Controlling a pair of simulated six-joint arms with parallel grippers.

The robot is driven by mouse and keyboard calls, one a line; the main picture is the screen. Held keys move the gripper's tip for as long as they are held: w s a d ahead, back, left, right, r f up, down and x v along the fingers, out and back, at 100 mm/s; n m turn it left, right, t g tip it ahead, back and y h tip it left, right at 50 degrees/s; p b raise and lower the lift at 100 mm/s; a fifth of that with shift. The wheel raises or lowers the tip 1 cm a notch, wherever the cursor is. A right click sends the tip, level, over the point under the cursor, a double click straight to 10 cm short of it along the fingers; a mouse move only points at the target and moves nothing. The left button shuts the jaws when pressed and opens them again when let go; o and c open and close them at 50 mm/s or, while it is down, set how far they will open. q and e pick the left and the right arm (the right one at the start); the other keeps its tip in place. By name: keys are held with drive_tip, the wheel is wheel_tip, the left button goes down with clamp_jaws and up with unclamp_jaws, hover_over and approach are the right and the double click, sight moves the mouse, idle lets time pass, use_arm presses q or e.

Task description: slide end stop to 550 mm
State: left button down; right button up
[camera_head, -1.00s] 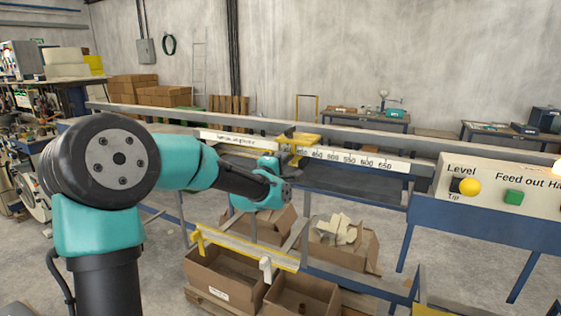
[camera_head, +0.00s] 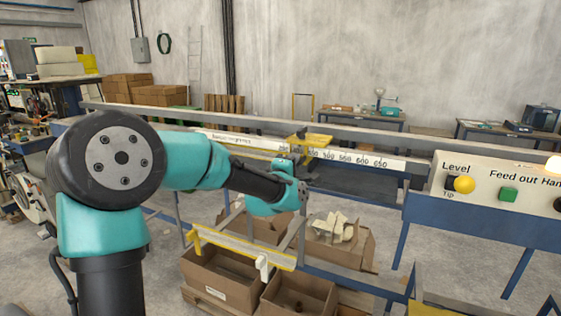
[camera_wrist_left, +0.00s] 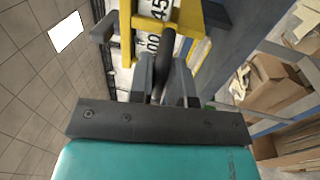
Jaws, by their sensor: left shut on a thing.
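In the left wrist view, the yellow frame of the end stop (camera_wrist_left: 126,32) surrounds part of the scale, where digits ending in "00" show. My left gripper (camera_wrist_left: 165,72) is shut on the stop's dark handle (camera_wrist_left: 168,46). In the head view, the wrist hides most of the gripper. My right gripper is not in view.
A control panel (camera_head: 520,178) with a yellow knob and green button stands at the right. Cardboard boxes (camera_head: 222,280) and a lower yellow-edged rail (camera_head: 240,246) lie below the scale. The rail right of the stop looks clear.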

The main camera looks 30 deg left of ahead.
use_arm(q)
drive_tip(key=d, duration=0.9)
drive_tip(key=w+d, duration=0.1)
drive_tip(key=d, duration=0.4)
drive_tip(key=shift+d+r, duration=0.2)
drive_tip(key=shift+r, duration=0.15)
drive_tip(key=shift+w, duration=0.1)
drive_tip(key=c, duration=1.3)
unclamp_jaws()
drive_tip(key=shift+c, duration=0.2)
drive_tip(key=shift+o, duration=1)
drive_tip(key=shift+f, duration=0.15)
drive_tip(key=s+d+f, duration=0.1)
drive_tip(key=s+f, duration=0.2)
drive_tip(key=s, duration=1.4)
drive_tip(key=shift+d, duration=0.2)
